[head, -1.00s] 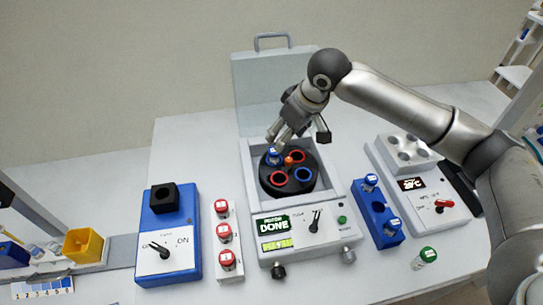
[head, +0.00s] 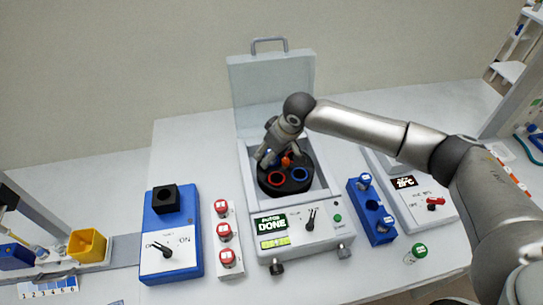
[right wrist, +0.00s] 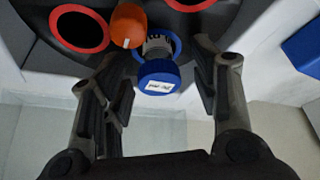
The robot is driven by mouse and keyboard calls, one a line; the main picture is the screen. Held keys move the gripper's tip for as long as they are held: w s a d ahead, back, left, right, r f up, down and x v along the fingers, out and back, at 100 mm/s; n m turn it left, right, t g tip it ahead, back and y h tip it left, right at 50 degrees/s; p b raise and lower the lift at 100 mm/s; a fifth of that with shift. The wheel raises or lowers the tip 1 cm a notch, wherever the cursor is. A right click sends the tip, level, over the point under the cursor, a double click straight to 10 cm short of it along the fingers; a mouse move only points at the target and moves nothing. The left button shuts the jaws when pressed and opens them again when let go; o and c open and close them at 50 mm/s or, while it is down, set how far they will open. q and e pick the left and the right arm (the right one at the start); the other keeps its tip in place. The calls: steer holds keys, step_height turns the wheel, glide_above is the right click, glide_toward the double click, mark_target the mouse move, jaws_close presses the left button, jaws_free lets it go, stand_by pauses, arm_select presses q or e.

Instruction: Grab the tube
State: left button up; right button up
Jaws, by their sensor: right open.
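A blue-capped tube (right wrist: 158,75) with a white label sits in a blue-ringed slot of the black centrifuge rotor (head: 287,190). In the right wrist view it lies between the fingers of my right gripper (right wrist: 160,95), which are apart on either side of it. In the head view my right gripper (head: 268,158) is low over the back left of the rotor and mostly covers the tube. My left gripper is not in view.
The centrifuge (head: 297,232) has its lid (head: 272,95) raised behind and reads DONE. An orange knob (right wrist: 127,26) stands at the rotor's centre, close to the tube. A blue rack (head: 372,212) and a green-capped tube (head: 418,250) are at right, a white rack (head: 227,239) with red-capped tubes at left.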

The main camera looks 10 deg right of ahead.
steer(key=c, duration=1)
steer(key=shift+c, duration=0.2)
